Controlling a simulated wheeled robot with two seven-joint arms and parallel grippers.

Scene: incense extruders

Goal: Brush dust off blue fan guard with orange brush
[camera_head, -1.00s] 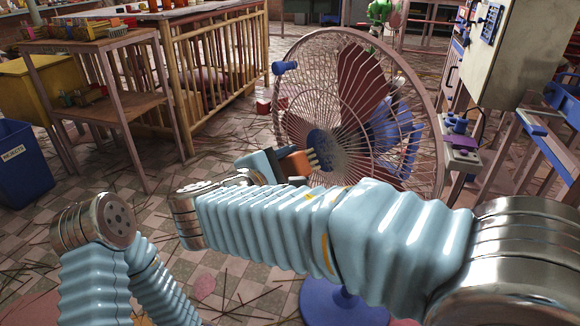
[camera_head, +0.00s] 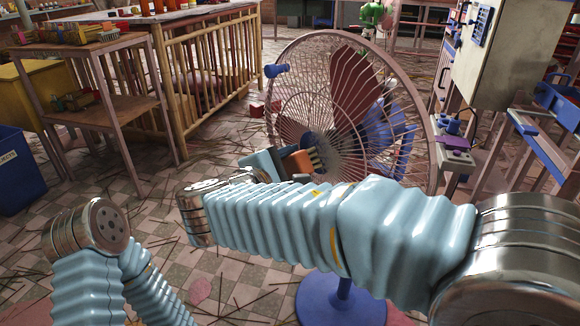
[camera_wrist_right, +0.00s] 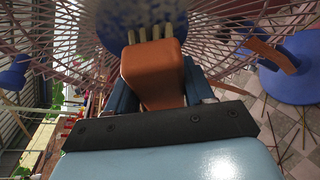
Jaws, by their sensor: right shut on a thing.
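A large standing fan has a round wire guard (camera_head: 303,84) with a rusty pink rim. The guard's blue centre disc is speckled with grey dust and fills the top of the right wrist view (camera_wrist_right: 150,22). My right gripper (camera_head: 281,161) is shut on the orange brush (camera_head: 298,161), in front of the lower left of the guard. In the right wrist view the brush (camera_wrist_right: 153,75) sits between dark blue fingers. Its pale bristles point at the blue centre and overlap its lower edge; I cannot tell whether they touch. My left gripper is out of view; only its arm shows.
The fan's blue round base (camera_head: 340,303) stands on the littered tile floor. A wooden shelf table (camera_head: 105,105) and a slatted wooden rack (camera_head: 205,85) stand left. A blue bin (camera_head: 18,175) is at the left edge. A grey cabinet (camera_head: 500,55) stands right of the fan.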

